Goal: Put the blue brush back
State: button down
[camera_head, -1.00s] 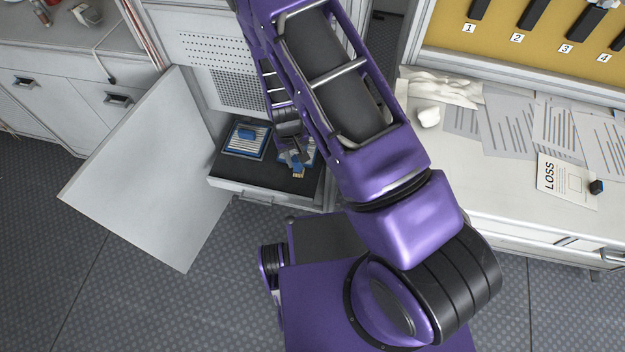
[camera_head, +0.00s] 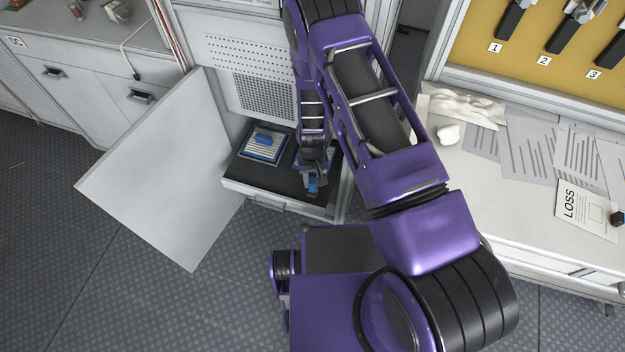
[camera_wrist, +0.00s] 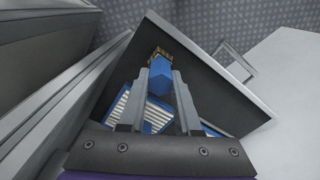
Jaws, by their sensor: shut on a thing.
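The blue brush (camera_wrist: 160,74) has a blue block-like body and tan bristles at its far end. My gripper (camera_wrist: 161,77) is shut on it in the wrist view, with one finger on each side. In the head view the brush (camera_head: 313,186) and my gripper (camera_head: 314,176) are over the right part of a dark pull-out shelf (camera_head: 283,190). A blue-framed striped holder (camera_wrist: 154,122) shows below and between the fingers in the wrist view, partly hidden. Whether the brush touches the shelf or holder is unclear.
A second blue-framed holder (camera_head: 274,157) with a blue block (camera_head: 264,139) on it lies on the shelf's left. An open cabinet door (camera_head: 160,175) stands left of the shelf. A white worktop (camera_head: 500,190) with papers is at right.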

jog(key=c, duration=0.6)
grip_release()
notch_tip(320, 180, up, 12)
jog(key=p, duration=0.1)
jog(key=shift+r, duration=0.1)
dwell(0.4)
